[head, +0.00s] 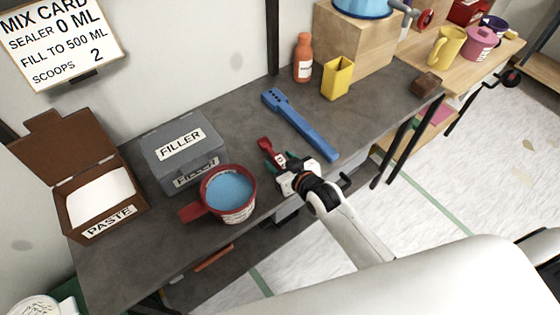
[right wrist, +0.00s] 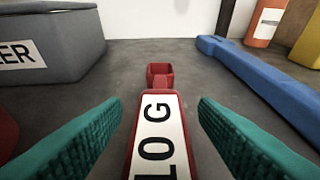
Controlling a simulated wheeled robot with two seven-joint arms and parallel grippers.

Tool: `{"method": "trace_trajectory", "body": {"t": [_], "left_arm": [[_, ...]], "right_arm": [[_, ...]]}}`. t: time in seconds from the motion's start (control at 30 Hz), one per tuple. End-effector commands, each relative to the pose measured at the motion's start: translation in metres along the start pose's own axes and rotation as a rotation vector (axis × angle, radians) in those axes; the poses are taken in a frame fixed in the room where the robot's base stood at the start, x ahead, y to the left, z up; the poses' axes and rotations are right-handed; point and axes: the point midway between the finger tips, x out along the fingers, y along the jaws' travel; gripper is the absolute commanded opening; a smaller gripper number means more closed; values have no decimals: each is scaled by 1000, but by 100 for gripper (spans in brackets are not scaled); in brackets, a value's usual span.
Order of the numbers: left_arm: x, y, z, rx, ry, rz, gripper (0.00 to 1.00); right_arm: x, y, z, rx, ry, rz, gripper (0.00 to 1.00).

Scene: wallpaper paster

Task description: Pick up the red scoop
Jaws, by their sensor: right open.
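The red scoop (head: 264,144) lies on the grey workbench (head: 130,253). In the right wrist view the scoop (right wrist: 160,74) points away from me, and its handle carries a white label reading "10 G". My right gripper (head: 279,160) is at the scoop's near end. In the right wrist view its green-padded fingers (right wrist: 160,133) are open, one on each side of the handle, with a gap on both sides. The near end of the handle is cut off by the bottom of that view. My left gripper is not in view.
A red jug (head: 229,193) of blue liquid and a grey FILLER box (head: 183,148) stand left of the scoop. A blue tool (head: 300,124) lies to its right. A brown PASTE box (head: 99,200) stands far left. An orange bottle (head: 303,58) and yellow container (head: 338,78) stand behind.

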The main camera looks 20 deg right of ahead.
Motion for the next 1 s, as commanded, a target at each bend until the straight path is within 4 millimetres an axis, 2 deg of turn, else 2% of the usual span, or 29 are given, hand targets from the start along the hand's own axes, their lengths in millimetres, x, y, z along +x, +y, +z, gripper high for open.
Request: {"method": "trace_trajectory", "body": {"t": [0.27, 0.5, 0.57, 0.83, 1.0], "left_arm": [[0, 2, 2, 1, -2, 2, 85], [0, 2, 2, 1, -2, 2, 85], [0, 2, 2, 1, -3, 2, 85], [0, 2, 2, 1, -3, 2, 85], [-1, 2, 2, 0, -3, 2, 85]], "right_arm": [[3, 0, 0, 0, -1, 1, 53], [2, 0, 0, 0, 0, 0, 14], [2, 0, 0, 0, 0, 0, 6], [1, 0, 4, 0, -1, 0, 6], [-9, 0, 28, -1, -5, 0, 6]]}}
